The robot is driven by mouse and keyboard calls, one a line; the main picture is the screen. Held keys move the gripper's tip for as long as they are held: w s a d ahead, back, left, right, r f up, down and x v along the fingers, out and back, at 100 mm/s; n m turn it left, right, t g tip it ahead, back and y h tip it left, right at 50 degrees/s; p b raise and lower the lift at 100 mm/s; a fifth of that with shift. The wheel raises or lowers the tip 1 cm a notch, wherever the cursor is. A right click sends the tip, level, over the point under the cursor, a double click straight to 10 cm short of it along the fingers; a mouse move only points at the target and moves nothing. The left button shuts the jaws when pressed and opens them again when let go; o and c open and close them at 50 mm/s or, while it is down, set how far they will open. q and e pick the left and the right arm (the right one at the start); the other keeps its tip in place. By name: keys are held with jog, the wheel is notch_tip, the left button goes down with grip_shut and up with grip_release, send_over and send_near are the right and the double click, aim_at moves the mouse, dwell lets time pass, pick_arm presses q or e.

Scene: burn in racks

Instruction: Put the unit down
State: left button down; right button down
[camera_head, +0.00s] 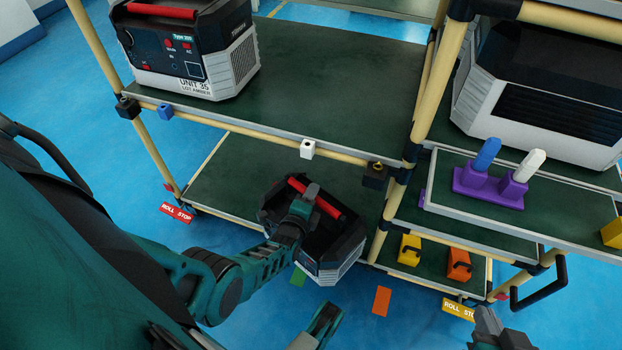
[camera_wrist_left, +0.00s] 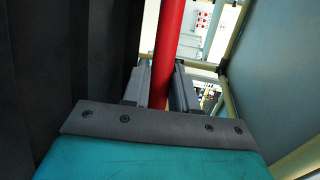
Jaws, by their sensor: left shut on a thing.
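The unit (camera_head: 347,252), black on top with a pale grey lower body, is at the lower shelf (camera_head: 230,185) of the left rack. Its near end overlaps the shelf's front edge, and I cannot tell whether it rests on the shelf or hangs just above. My left gripper (camera_head: 304,203) is shut on the unit's red handle (camera_head: 328,199). In the left wrist view the red handle (camera_wrist_left: 166,45) runs between the two grey fingers (camera_wrist_left: 160,88). What seems to be my right gripper (camera_head: 492,332) shows at the bottom edge, partly cut off; its jaws are unclear.
Another unit (camera_head: 190,50), labelled "UNIT 35", stands on the upper shelf (camera_head: 310,75). The right rack holds a grey machine (camera_head: 545,105), a purple holder (camera_head: 490,187) with blue and white pieces, and yellow (camera_head: 409,251) and orange (camera_head: 458,265) blocks. A rack post stands right of the held unit.

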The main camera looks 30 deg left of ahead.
pick_arm(q)
jog(key=shift+w+a+r, duration=0.1)
jog(key=shift+w+r, duration=0.3)
jog(key=c, duration=1.4)
grip_release()
jog(key=shift+s+f, duration=0.35)
jog(key=shift+f, duration=0.15)
jog(key=o, duration=0.5)
pick_arm(e)
jog(key=shift+d+r, duration=0.1)
jog(key=shift+r, duration=0.05)
pick_arm(q)
jog(key=shift+r, duration=0.1)
jog(key=shift+s, duration=0.1)
